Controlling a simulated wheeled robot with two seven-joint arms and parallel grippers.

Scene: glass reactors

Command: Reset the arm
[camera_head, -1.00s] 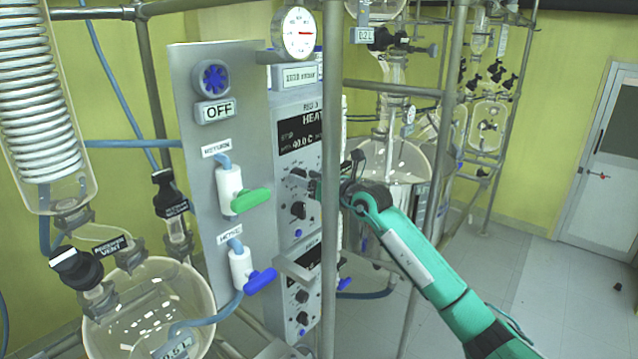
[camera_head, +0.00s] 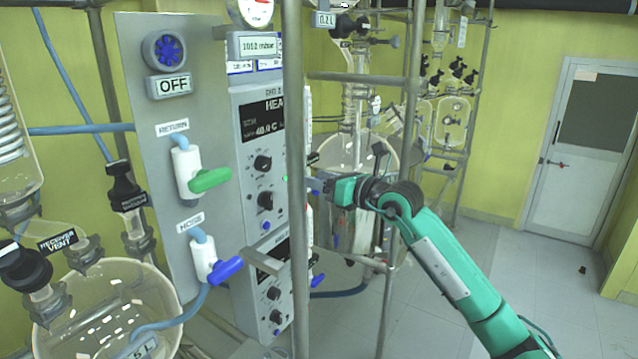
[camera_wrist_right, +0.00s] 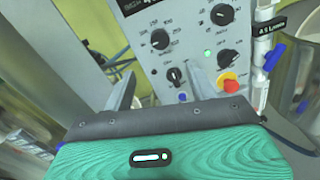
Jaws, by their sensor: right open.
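My right arm is teal and comes in from the lower right in the head view. Its gripper (camera_head: 314,184) points left at the grey heater control unit (camera_head: 257,180), just behind a vertical metal post. In the right wrist view the two fingers of the gripper (camera_wrist_right: 160,90) are apart with nothing between them. Beyond them is the control unit's panel (camera_wrist_right: 192,50) with several black knobs, a lit green light and a red button (camera_wrist_right: 229,86). The fingertips look close to the panel; I cannot tell the exact gap. My left gripper is not in view.
A vertical metal post (camera_head: 295,120) stands between the control unit and my right arm. A grey valve panel (camera_head: 165,120) with green and blue handles stands at left. Glass vessels (camera_head: 355,155) hang on the frame behind. The floor (camera_head: 490,290) at right is open, towards a door (camera_head: 580,150).

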